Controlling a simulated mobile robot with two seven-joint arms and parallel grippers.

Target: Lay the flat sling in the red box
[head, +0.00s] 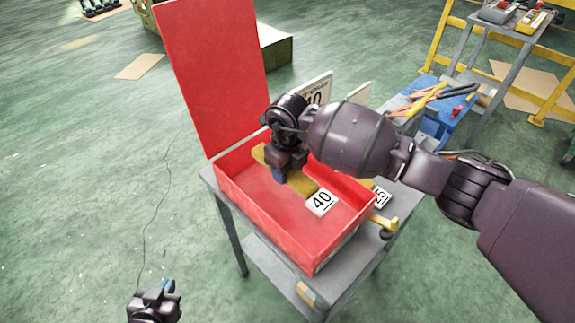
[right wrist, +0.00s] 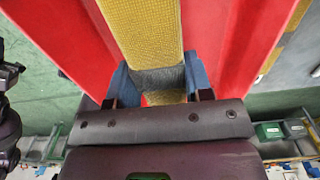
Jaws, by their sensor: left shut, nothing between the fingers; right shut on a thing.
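The yellow flat sling (head: 301,184) is inside the open red box (head: 289,231), running diagonally from the back wall toward the front right. A white card marked 40 (head: 321,201) lies at its near end. My right gripper (head: 280,176) is inside the box and shut on the sling. In the right wrist view the blue-padded fingers of my right gripper (right wrist: 158,82) sit on both sides of a grey band on the yellow sling (right wrist: 142,28). I cannot tell whether the sling touches the box floor. My left gripper (head: 153,302) is shut and empty, low at the left, away from the box.
The red lid (head: 208,70) stands up at the box's back left. The box rests on a grey cart (head: 226,215). A card marked 25 (head: 382,197) is right of the box. A blue container (head: 437,122) with tools stands behind right.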

